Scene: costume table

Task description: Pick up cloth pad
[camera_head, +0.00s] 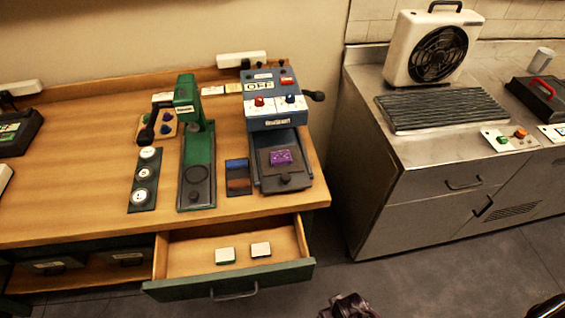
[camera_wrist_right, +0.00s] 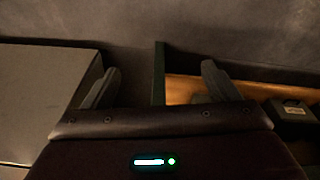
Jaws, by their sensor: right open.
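I cannot tell for sure which item is the cloth pad. A flat blue and brown piece (camera_head: 238,177) lies on the table between the green stamping device (camera_head: 197,150) and the blue press (camera_head: 276,110). A small purple piece (camera_head: 281,157) lies on the press's lower plate. Two small pale-topped blocks, the left block (camera_head: 225,255) and the right block (camera_head: 261,249), lie in the open drawer (camera_head: 190,258). My right gripper (camera_wrist_right: 160,75) is open and empty, beside the drawer's side wall in the right wrist view. My left gripper is out of view.
A steel counter (camera_head: 415,165) stands to the right, with a fan unit (camera_head: 432,48) and a ribbed mat (camera_head: 443,108). A floor gap separates it from the wooden table (camera_head: 80,175). The drawer sticks out in front with its handle (camera_head: 234,292).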

